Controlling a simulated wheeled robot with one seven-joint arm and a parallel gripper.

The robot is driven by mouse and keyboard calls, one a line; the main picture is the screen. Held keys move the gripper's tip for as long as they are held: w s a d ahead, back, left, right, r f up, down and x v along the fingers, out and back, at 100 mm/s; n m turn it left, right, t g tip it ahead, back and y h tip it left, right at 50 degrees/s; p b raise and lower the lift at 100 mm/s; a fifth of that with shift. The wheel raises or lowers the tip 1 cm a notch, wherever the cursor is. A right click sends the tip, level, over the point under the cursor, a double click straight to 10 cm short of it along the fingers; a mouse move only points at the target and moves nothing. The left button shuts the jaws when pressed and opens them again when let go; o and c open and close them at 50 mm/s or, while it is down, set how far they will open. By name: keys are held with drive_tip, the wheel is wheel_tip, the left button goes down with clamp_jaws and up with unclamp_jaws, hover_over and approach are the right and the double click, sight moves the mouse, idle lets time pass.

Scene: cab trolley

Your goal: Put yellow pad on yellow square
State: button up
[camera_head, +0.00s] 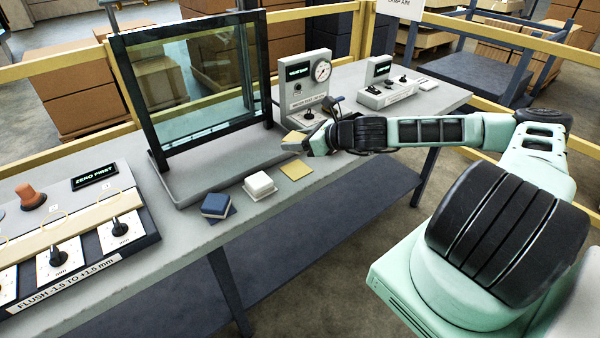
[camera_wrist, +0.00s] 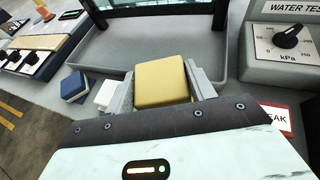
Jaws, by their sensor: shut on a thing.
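My gripper (camera_head: 316,142) is shut on the yellow pad (camera_head: 292,139) and holds it above the table, near the right end of the framed glass panel's base. In the wrist view the yellow pad (camera_wrist: 161,82) sits between the two grey fingers of my gripper (camera_wrist: 163,88). The yellow square (camera_head: 296,170) lies bare on the table, below the pad in the head view and right of the white pad. In the wrist view I cannot see the yellow square; the gripper and pad may hide it.
A white pad (camera_head: 259,186) and a blue pad (camera_head: 216,205) lie left of the yellow square. The framed glass panel (camera_head: 195,85) stands behind them. A gauge box (camera_head: 303,88) and a smaller switch box (camera_head: 385,90) stand at the right; a control panel (camera_head: 75,235) is at the left.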

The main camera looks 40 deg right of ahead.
sight(297, 169)
drive_tip(key=shift+f, duration=3.9)
drive_tip(key=shift+f, duration=0.1)
drive_tip(key=o, duration=1)
